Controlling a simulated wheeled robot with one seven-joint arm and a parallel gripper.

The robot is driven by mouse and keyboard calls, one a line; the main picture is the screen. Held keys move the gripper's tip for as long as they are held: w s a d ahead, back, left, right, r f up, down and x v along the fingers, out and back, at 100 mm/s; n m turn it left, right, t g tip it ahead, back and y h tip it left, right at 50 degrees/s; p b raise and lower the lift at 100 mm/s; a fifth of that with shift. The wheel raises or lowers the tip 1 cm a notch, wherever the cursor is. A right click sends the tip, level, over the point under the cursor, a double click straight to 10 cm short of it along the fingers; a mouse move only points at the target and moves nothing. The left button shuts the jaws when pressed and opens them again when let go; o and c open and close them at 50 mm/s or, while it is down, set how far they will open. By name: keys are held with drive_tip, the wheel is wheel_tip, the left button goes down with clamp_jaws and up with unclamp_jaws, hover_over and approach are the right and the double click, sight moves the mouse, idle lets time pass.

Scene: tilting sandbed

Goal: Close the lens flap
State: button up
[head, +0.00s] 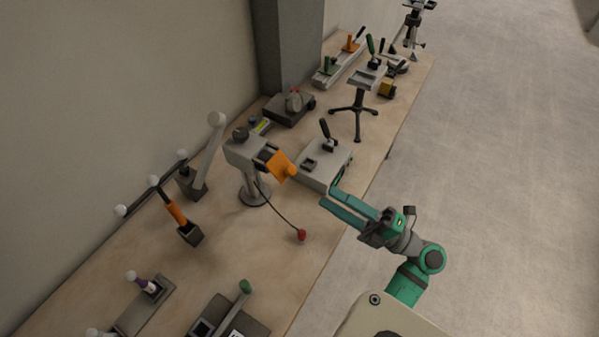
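The lens flap (281,167) is an orange plate at the front of a grey box-shaped device (243,150) on a round-based stand. The flap sticks out from the device's front at a slant and appears to stand open, with a rounded orange tab at its right end. My gripper (328,195) has two long teal fingers pointing left, set apart with nothing between them. It is to the right of and below the flap in the picture, and clear of it. The lens itself is mostly hidden behind the flap.
A black cable with a red ball (301,235) hangs from the device toward the table (250,270). A grey box with a black lever (328,160) stands close behind my fingers. Orange and white-knobbed levers (176,213) stand left. The floor at right is free.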

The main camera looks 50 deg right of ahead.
sight(293, 171)
drive_tip(key=w+n+g, duration=0.1)
drive_tip(key=w+n, duration=0.2)
drive_tip(key=n, duration=0.2)
drive_tip(key=w+r+n+g+h, duration=0.1)
drive_tip(key=w+n, duration=0.3)
drive_tip(key=n, duration=0.2)
drive_tip(key=w+r+n+g+h, duration=0.1)
drive_tip(key=w+n, duration=0.3)
drive_tip(key=n, duration=0.2)
drive_tip(key=shift+w+r, duration=0.1)
drive_tip(key=shift+r, duration=0.1)
drive_tip(key=shift+c, duration=0.6)
clamp_jaws()
